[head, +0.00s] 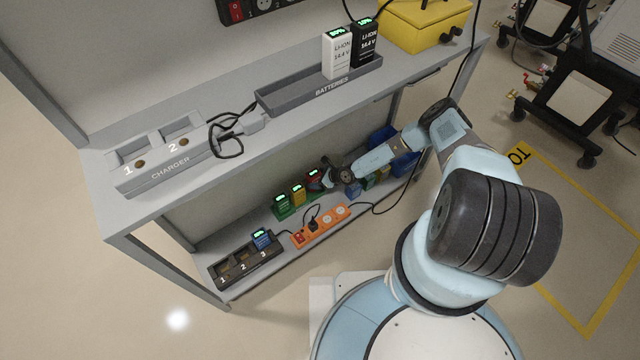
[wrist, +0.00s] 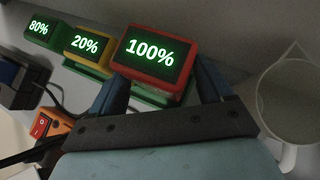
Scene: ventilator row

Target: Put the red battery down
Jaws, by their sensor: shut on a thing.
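The red battery (wrist: 157,58) shows 100% on its lit top in the wrist view. My gripper (wrist: 162,82) is shut on it, with a finger on each side. In the head view the red battery (head: 313,174) is on the right of the yellow battery (head: 297,190), at the lower shelf, with my gripper (head: 327,176) reaching it from the right. A green tray (head: 287,213) lies under the row. The wrist view shows green close below the red battery; I cannot tell whether the battery touches the tray.
A green battery (head: 281,203) stands left of the yellow one. An orange power strip (head: 338,216) and a black charger (head: 235,271) holding a blue battery (head: 262,238) lie in front and to the left. A white jug (wrist: 288,100) stands close on the right.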

